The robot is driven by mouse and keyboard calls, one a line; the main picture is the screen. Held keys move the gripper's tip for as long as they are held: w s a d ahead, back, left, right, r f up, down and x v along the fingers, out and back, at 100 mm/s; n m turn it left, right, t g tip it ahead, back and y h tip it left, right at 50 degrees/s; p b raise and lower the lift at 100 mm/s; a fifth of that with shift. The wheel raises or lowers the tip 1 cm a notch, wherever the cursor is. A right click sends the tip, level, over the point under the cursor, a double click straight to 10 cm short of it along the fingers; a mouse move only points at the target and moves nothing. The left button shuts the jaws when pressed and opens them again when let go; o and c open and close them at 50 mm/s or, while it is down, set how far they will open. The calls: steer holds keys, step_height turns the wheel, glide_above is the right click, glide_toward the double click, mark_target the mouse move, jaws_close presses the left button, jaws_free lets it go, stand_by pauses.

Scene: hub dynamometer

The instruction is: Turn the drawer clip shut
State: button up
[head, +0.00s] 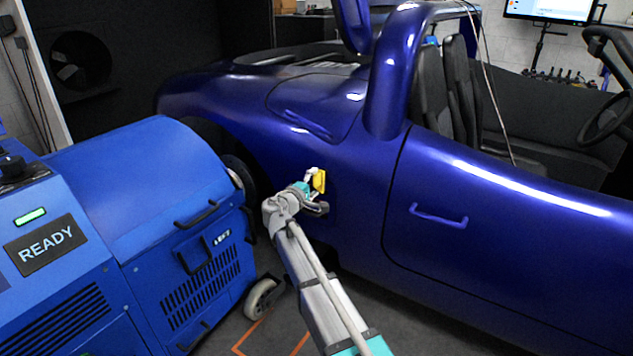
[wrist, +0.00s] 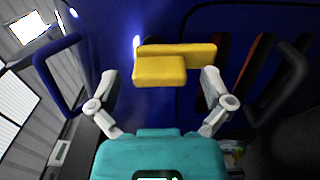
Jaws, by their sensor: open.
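The drawer clip seems to be the yellow piece (head: 319,181) in front of the dark blue car's side. In the wrist view the yellow clip (wrist: 160,70) is a bar lying roughly crosswise, with a thicker block on its left part. My gripper (head: 314,194) is at the clip.
The dark blue car (head: 330,120) fills the space behind my gripper, with a door handle (head: 438,215) to the right. A blue dynamometer unit (head: 140,200) with handles and a READY display stands close on the left, with a caster (head: 262,298) near my arm. Floor shows below.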

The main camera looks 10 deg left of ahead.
steer(key=v, duration=1.1)
steer(key=shift+d, duration=0.1)
steer(key=s+d+f+m+g+h+p, duration=0.1)
steer(key=d+f+m+g+p, duration=0.25)
steer(key=d, duration=1.05)
steer(key=s+d+f+m+g+h+p, duration=0.1)
steer(key=d+f+m+g, duration=0.4)
steer(key=d, duration=0.9)
steer(key=s+d+m+g+y+p, duration=0.55)
steer(key=s+d+g, duration=0.25)
steer(key=s+d, duration=0.55)
step_height(320, 180, up, 38)
steer(key=s+y+p, duration=0.2)
steer(key=p, duration=3.6)
steer(key=shift+d, duration=0.45)
steer(key=shift+s+f+g, duration=0.1)
steer(key=shift+s+g, duration=0.05)
steer(key=shift+g, duration=0.1)
